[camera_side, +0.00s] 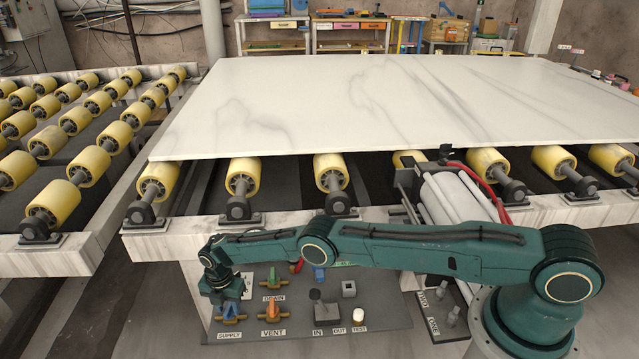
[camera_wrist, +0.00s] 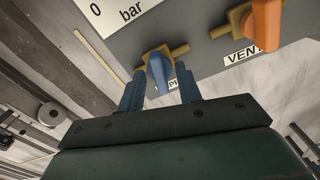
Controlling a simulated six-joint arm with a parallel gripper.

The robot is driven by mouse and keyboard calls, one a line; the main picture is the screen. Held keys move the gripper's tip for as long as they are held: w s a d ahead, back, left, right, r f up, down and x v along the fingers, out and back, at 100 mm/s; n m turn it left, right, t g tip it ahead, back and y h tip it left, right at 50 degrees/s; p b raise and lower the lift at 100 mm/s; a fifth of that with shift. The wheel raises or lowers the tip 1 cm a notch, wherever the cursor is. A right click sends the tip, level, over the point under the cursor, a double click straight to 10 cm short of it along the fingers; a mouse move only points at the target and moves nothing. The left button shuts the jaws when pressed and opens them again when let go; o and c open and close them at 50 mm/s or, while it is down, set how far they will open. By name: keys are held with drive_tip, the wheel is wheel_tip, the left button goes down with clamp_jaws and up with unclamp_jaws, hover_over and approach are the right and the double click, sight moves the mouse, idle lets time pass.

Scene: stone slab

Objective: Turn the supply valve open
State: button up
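The supply valve has a brass body and a blue handle, low on the left of the grey panel in the side view (camera_side: 231,313). In the wrist view its blue handle (camera_wrist: 160,74) stands crosswise to the brass pipe stubs. My gripper (camera_wrist: 160,84) is open, with one blue finger on each side of the handle. Small gaps seem to show between fingers and handle; I cannot tell whether either touches. In the side view my gripper (camera_side: 226,298) is right above the supply valve and hides part of it. The SUPPLY label is mostly covered in the wrist view.
The vent valve (camera_side: 272,312) with an orange handle is close on the right. The drain valve (camera_side: 298,266), a blue handle (camera_side: 319,273), a black lever (camera_side: 319,295) and a TEST knob (camera_side: 358,313) share the panel. A marble slab (camera_side: 400,100) lies on yellow rollers behind.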

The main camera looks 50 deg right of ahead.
clamp_jaws()
drive_tip(key=shift+m, duration=0.5)
drive_tip(key=m, duration=0.2)
drive_tip(key=shift+m, duration=0.4)
drive_tip(key=m, duration=0.3)
drive_tip(key=shift+m, duration=0.3)
drive_tip(key=m, duration=0.3)
drive_tip(key=shift+m, duration=2.3)
